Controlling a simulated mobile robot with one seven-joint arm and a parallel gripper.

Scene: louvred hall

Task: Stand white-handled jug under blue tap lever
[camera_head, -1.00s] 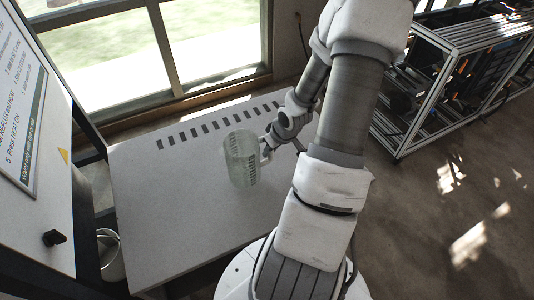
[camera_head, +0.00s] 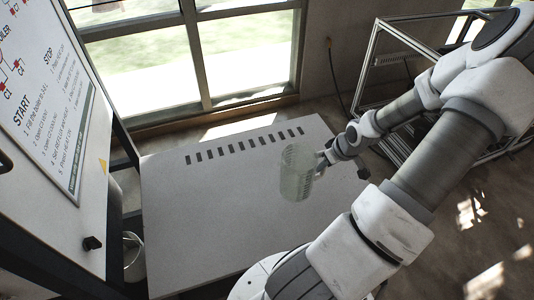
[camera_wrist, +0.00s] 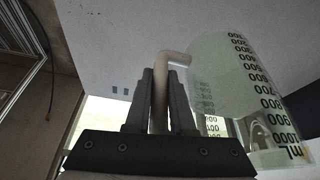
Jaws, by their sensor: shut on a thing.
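The jug (camera_head: 296,175) is a clear, greenish measuring jug with dark volume marks. In the head view it is upright over the right part of the grey-white table; I cannot tell whether its base touches. My gripper (camera_head: 322,160) is at the jug's right side. In the wrist view my gripper (camera_wrist: 160,92) is shut on the pale handle (camera_wrist: 174,58), with the jug body (camera_wrist: 225,75) to the right of the fingers. This view looks upside down. No blue tap lever is visible in either view.
The table (camera_head: 210,220) is otherwise bare, with a row of dark slots (camera_head: 245,145) along its far edge. At left stands a panel (camera_head: 50,110) with printed instructions and a dark knob (camera_head: 92,243). A white bucket (camera_head: 133,262) is below. A metal frame rack (camera_head: 385,75) stands at right.

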